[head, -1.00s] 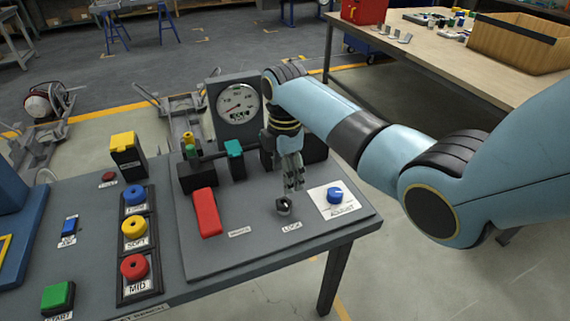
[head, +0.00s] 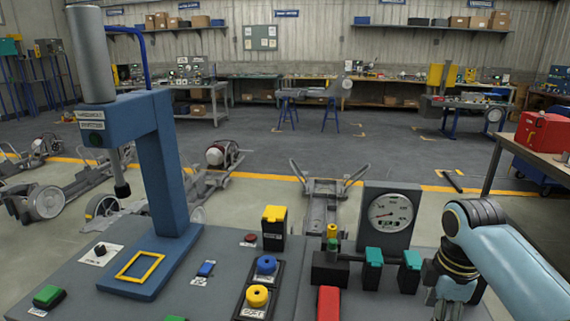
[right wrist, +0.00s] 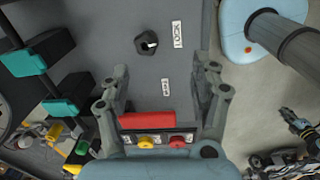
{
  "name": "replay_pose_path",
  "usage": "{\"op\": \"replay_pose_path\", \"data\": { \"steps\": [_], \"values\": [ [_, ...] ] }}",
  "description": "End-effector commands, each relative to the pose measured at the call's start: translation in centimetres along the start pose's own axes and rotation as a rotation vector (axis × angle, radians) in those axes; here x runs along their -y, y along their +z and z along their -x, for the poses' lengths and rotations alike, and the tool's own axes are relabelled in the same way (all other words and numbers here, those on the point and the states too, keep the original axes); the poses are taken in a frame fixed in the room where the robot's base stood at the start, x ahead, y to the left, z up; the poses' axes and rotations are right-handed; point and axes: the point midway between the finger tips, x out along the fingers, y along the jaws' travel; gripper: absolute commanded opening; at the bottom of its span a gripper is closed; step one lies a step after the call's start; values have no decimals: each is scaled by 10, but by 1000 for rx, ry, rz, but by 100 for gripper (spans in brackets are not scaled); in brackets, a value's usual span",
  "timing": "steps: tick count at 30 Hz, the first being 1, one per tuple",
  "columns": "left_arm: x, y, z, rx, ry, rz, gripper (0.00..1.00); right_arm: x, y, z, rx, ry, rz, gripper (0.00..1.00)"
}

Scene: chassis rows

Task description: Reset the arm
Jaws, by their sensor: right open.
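My right arm reaches in from the right in the head view, with its gripper (head: 452,308) low over the right part of the bench panel, partly cut off by the bottom edge. In the right wrist view the gripper (right wrist: 160,85) is open, its two fingers apart with nothing between the tips. A red block-shaped lever (right wrist: 147,119) shows between the finger bases, and it also shows in the head view (head: 328,303). A black lock knob (right wrist: 147,43) lies beyond the fingertips. My left gripper is not in view.
A blue press (head: 165,170) stands on the bench at left. A gauge (head: 392,216) and teal clamps (head: 373,256) stand behind the red lever. Yellow (head: 257,296) and blue (head: 266,265) ring buttons sit left of it. A wooden table (head: 530,172) is at far right.

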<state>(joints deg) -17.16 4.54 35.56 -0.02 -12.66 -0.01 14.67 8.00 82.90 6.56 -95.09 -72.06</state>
Motion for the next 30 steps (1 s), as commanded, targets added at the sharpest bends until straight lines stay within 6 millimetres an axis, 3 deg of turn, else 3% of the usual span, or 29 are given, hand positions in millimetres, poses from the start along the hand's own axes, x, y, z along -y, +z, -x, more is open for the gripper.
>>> {"op": "replay_pose_path", "data": {
  "steps": [3, 6, 12, 18, 26, 30],
  "values": [
    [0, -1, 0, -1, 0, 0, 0, 58, 12, -2, -3, 61, -248, 63],
    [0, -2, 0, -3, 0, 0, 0, 98, 20, 10, -27, 114, -461, 63],
    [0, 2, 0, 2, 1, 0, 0, 152, 30, 39, -82, 173, -748, 63],
    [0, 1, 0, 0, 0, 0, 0, 190, 37, 68, -137, 205, -953, 63],
    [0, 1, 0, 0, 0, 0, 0, 225, 45, 103, -201, 226, -1161, 63],
    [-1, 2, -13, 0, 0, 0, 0, 217, 44, 59, -186, 217, -1158, 63]
  ]
}}
